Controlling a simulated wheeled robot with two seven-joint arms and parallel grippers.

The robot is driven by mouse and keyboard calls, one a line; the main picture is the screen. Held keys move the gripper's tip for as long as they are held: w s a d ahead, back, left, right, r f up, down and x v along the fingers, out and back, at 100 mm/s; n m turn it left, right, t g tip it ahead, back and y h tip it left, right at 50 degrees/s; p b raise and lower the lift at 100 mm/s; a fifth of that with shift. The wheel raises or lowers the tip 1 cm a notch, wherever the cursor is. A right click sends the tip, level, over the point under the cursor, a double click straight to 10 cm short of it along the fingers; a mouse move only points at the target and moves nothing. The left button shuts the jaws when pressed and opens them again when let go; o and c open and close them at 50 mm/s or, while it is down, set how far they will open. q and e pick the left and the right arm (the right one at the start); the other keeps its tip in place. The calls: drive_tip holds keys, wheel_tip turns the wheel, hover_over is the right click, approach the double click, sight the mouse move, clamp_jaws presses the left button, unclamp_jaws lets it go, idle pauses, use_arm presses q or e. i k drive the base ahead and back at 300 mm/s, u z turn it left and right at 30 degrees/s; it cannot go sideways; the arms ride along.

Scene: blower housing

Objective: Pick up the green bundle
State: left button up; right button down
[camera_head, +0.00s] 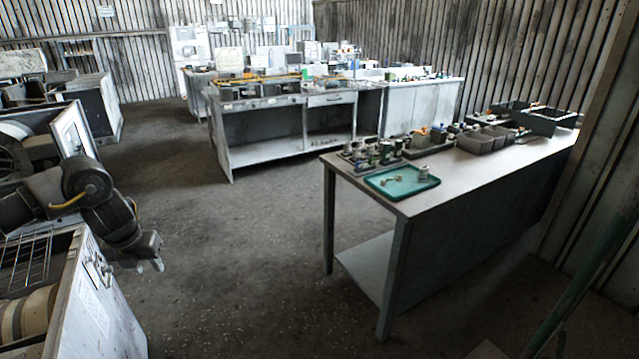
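I cannot make out for certain which thing is the green bundle. Small green and dark pieces (388,151) stand in a crowded group on the near right workbench (470,165), too small to tell apart. In front of them lies a teal-green tray (375,184) with a few small pale parts in it. My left gripper (149,266) hangs at the left, pointing down over the floor, far from the workbench. Its two pale fingertips are apart with nothing between them. My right gripper is not in view.
Grey bins (486,140) and a dark crate (546,120) stand farther along the workbench. A white-sided housing (95,305) is close beside my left arm. A long green pole (588,268) slants at the lower right. The floor (225,255) between is clear.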

sight(397, 178)
drive_tip(key=u, duration=0.1)
drive_tip(key=i, duration=1.9)
drive_tip(key=z, duration=1.95)
